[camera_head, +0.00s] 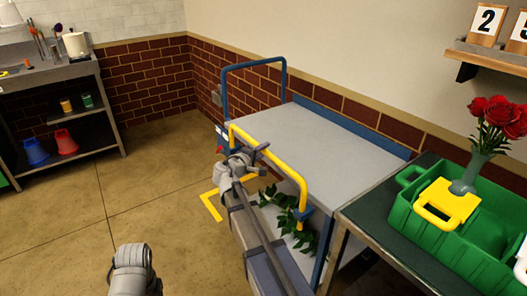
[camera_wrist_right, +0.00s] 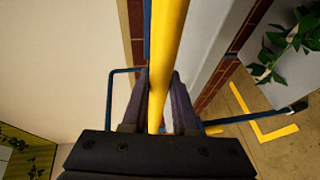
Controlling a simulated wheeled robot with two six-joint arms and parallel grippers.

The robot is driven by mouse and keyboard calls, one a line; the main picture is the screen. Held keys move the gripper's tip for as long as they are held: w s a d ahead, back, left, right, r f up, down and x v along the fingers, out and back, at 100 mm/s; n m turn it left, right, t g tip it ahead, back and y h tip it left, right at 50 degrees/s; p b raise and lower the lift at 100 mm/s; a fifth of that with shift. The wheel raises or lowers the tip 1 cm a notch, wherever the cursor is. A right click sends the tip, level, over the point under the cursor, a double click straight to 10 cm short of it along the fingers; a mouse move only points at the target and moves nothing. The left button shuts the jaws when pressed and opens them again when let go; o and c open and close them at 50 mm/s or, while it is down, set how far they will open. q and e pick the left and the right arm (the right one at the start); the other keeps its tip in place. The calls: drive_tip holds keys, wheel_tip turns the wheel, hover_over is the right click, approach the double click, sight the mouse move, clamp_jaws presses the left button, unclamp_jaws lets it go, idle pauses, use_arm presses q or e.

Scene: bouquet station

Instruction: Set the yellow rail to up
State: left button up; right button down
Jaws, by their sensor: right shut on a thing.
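The yellow rail (camera_head: 285,168) is a bent bar at the near long side of a grey-topped cart with a blue frame. Its top bar stands above the deck edge, and its right leg runs down to a blue bracket. My right gripper (camera_head: 256,151) is at the rail's top bar. In the right wrist view the yellow rail (camera_wrist_right: 166,60) passes between the two dark fingers, and the gripper (camera_wrist_right: 160,105) is shut on it. My right arm hides part of the rail's left side. My left gripper is not in view.
The cart's deck (camera_head: 330,150) is bare. Green leaves (camera_head: 288,205) hang below the rail. A green crate (camera_head: 450,225) and a vase of red roses (camera_head: 470,172) are at the right. A shelf bench (camera_head: 50,75) stands at the left, with open floor between.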

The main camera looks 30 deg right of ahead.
wheel_tip(320, 180, up, 5)
drive_tip(key=p, duration=0.4)
drive_tip(key=shift+r, duration=0.1)
drive_tip(key=shift+w, duration=0.15)
drive_tip(key=c, duration=0.7)
unclamp_jaws()
drive_tip(key=p+v, duration=0.1)
drive_tip(key=v, duration=0.7)
drive_tip(key=shift+d, duration=0.1)
